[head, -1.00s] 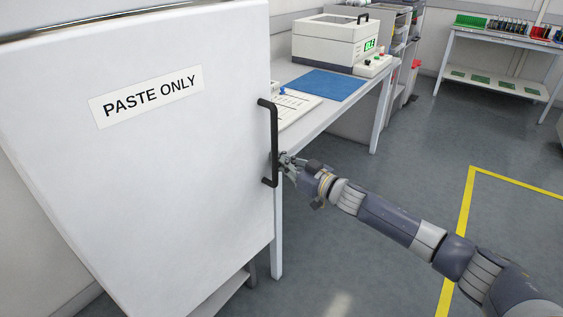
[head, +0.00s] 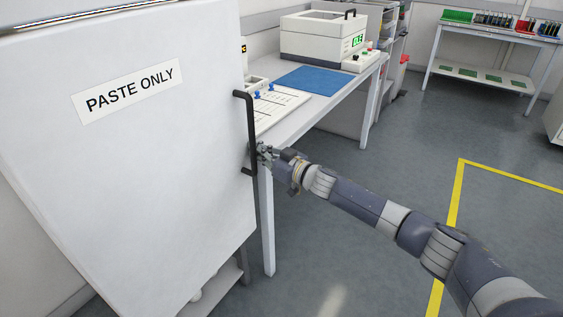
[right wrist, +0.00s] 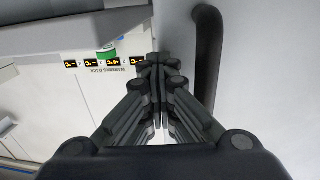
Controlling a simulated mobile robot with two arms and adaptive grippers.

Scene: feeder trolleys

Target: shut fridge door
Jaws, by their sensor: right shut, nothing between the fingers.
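The white fridge door (head: 130,170) fills the left of the head view and carries a "PASTE ONLY" label (head: 125,91). Its black upright handle (head: 249,130) is by the door's right edge; it also shows in the right wrist view (right wrist: 208,55). My right gripper (head: 262,152) is at that edge, beside the handle's lower part. In the right wrist view its fingers (right wrist: 160,65) are together and empty, left of the handle, not around it. I cannot tell whether they touch the door. The fridge's inside and the door's gap are hidden. My left gripper is out of view.
A white bench (head: 335,105) stands behind the door's right edge, with a blue mat (head: 310,78) and a boxy machine (head: 318,38). In the right wrist view, a green-marked jar (right wrist: 107,50) is by a labelled rack. The floor right of my arm is clear.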

